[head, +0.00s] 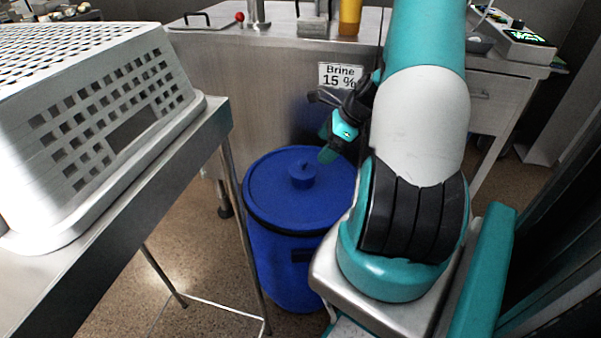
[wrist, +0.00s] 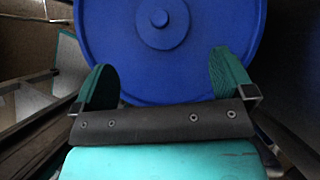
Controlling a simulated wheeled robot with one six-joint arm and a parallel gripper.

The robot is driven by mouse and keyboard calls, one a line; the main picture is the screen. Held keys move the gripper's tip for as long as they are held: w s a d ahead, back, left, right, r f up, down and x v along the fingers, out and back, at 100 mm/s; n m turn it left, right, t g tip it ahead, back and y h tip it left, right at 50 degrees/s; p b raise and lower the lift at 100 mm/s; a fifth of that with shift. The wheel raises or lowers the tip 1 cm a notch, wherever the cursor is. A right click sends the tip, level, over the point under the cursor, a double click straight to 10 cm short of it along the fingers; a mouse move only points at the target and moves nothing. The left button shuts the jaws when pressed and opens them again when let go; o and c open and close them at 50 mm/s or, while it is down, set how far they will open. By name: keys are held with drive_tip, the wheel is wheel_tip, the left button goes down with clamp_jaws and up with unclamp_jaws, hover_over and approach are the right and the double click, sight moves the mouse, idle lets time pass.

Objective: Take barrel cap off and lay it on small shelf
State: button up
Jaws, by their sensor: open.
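The blue barrel (head: 275,262) stands on the floor in the middle of the head view. Its round blue cap (head: 270,190) lies flat on top, with a small raised knob (head: 301,175) at its centre. The cap (wrist: 110,45) fills the top of the wrist view, with the knob (wrist: 160,20) between and beyond my fingers. My gripper (head: 328,155) is above the cap's far right part. In the wrist view my gripper (wrist: 165,82) is open and empty, its two green fingers wide apart. I cannot make out a small shelf for certain.
A steel table (head: 180,160) with an upturned white perforated basket (head: 100,130) stands at left, close to the barrel. A steel counter (head: 230,65) with a "Brine 15 %" sign (head: 340,76) and a yellow bottle (head: 350,18) is behind. Bare floor (head: 185,245) shows under the table.

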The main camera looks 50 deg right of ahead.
sight(303, 166)
drive_tip(key=x, duration=0.4)
drive_tip(key=shift+w+a+f, duration=0.1)
drive_tip(key=shift+w+f, duration=0.05)
drive_tip(key=shift+f, duration=0.15)
drive_tip(key=b+x, duration=0.1)
drive_tip(key=x, duration=0.4)
drive_tip(key=shift+w+a+f, duration=0.15)
drive_tip(key=shift+w+f, duration=0.05)
drive_tip(key=shift+w, duration=0.2)
drive_tip(key=c, duration=0.8)
drive_tip(key=shift+o, duration=0.2)
drive_tip(key=shift+r, duration=0.15)
